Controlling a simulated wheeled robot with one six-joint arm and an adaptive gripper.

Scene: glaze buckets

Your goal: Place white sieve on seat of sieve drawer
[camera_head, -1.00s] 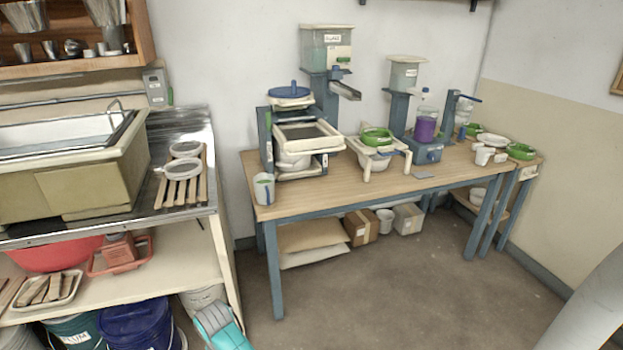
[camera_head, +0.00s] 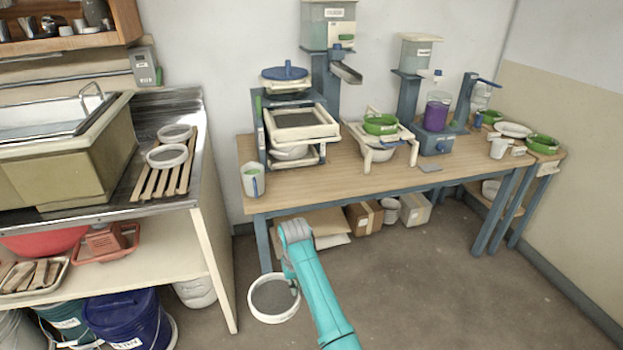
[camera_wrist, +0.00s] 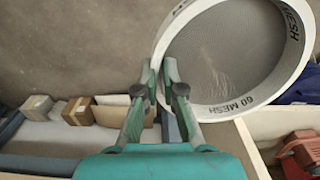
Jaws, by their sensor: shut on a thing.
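My gripper (camera_wrist: 162,82) is shut on the rim of a white sieve (camera_wrist: 290,72) with grey mesh, marked "60 MESH" in the wrist view. In the head view the white sieve (camera_head: 274,316) hangs over the floor, in front of the wooden table and beside my teal arm. The sieve drawer (camera_head: 305,122) is a cream frame with a grey screen, pulled forward on the blue stand at the left of the table. My gripper is well below and in front of it. In the head view the fingers are hidden.
Two white sieves (camera_head: 167,156) lie on a slatted rack (camera_head: 160,185) beside the sink. A pitcher (camera_head: 253,180) stands at the front left of the wooden table (camera_head: 350,190). A bowl stand (camera_head: 372,153) is right of the drawer. Boxes (camera_head: 365,216) sit beneath the table.

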